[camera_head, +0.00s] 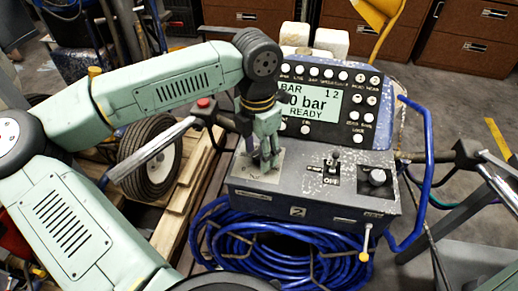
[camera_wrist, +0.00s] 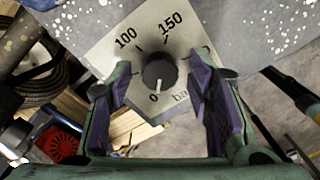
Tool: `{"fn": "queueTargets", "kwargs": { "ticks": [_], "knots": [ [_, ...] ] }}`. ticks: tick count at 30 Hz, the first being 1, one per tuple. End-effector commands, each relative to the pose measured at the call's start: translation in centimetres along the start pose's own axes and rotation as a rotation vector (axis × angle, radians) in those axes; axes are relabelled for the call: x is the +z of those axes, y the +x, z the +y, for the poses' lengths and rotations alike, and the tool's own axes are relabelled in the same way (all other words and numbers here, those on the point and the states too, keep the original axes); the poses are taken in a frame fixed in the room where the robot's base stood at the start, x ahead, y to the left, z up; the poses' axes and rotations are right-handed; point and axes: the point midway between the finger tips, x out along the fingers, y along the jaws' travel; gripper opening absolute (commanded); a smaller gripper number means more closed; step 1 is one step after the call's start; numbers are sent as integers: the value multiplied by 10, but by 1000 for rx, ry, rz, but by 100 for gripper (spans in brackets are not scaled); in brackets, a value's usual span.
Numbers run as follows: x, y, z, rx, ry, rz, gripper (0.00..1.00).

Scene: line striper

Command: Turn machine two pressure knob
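The machine (camera_head: 310,205) is a grey console with the number 2 on its front and a lit screen (camera_head: 305,102) reading "0 bar READY". The pressure knob (camera_wrist: 159,74) is dark and round, on a pale dial plate (camera_wrist: 110,55) marked 0, 100, 150 and "ba". Its light pointer mark lies near the 0. My gripper (camera_wrist: 160,95) is open, with one purple-padded finger to each side of the knob in the wrist view, apart from it. In the head view my gripper (camera_head: 266,160) is over the dial plate (camera_head: 247,172) and hides the knob.
Coiled blue hose (camera_head: 265,246) hangs below. Handlebars (camera_head: 150,160) stick out at both sides. A wheel and wooden pallet (camera_head: 185,190) stand left.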

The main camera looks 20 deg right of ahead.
Motion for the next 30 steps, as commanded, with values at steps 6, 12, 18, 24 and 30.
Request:
{"fn": "queueTargets", "kwargs": {
  "ticks": [6, 12, 18, 24, 30],
  "knots": [
    [0, 0, 0, 0, 0, 0, 30],
    [0, 0, 0, 0, 0, 0, 17],
    [0, 0, 0, 0, 0, 0, 3],
    [0, 0, 0, 0, 5, 0, 0],
    [0, 2, 0, 1, 53, 0, 0]
  ]
}}
